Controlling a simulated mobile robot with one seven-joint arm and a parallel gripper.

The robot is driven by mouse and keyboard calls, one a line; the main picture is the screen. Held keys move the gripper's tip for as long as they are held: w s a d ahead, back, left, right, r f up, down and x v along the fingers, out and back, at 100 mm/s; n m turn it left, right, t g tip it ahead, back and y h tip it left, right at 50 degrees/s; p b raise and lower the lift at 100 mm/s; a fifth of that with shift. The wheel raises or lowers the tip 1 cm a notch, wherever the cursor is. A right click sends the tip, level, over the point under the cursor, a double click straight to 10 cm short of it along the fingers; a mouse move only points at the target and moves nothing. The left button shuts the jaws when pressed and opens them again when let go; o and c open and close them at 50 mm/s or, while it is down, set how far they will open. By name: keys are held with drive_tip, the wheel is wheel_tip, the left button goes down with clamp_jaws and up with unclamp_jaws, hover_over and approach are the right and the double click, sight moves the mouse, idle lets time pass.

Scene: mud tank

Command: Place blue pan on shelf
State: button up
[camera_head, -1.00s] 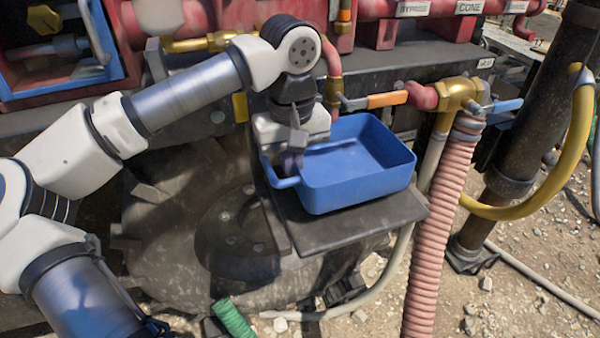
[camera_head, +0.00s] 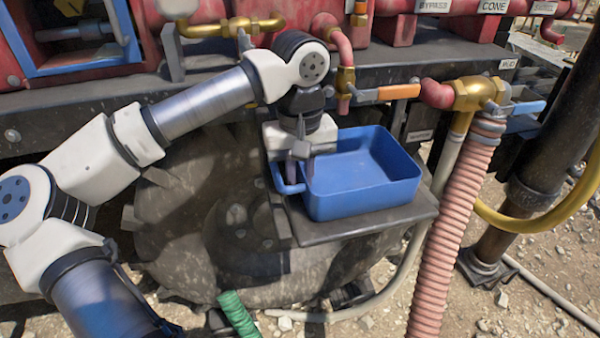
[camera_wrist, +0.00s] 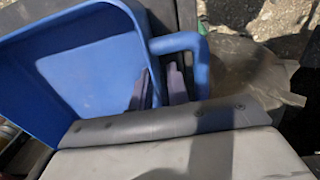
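The blue pan (camera_head: 365,190) sits upright on a dark flat shelf (camera_head: 345,229) on the machine's side, with a strip of shelf bare in front and at the right. Its loop handle (camera_head: 287,182) points left. My gripper (camera_head: 299,172) is at the pan's left side, pointing down. In the wrist view, the pan (camera_wrist: 85,75) fills the left, and my gripper's fingers (camera_wrist: 158,88) stand apart on either side of the pan's handle-side wall, one inside the pan and one within the handle loop (camera_wrist: 200,65). Any contact with the wall is unclear.
A valve with an orange lever (camera_head: 398,91) stands close behind the pan. A pink ribbed hose (camera_head: 446,235) hangs just right of the shelf. A large dark round housing (camera_head: 205,225) is below and left. Free space lies above the pan.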

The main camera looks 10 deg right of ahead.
drive_tip(key=shift+o, duration=0.4)
drive_tip(key=shift+r, duration=0.1)
drive_tip(key=shift+r, duration=0.2)
wheel_tip(320, 180, up, 12)
drive_tip(key=shift+f, duration=0.1)
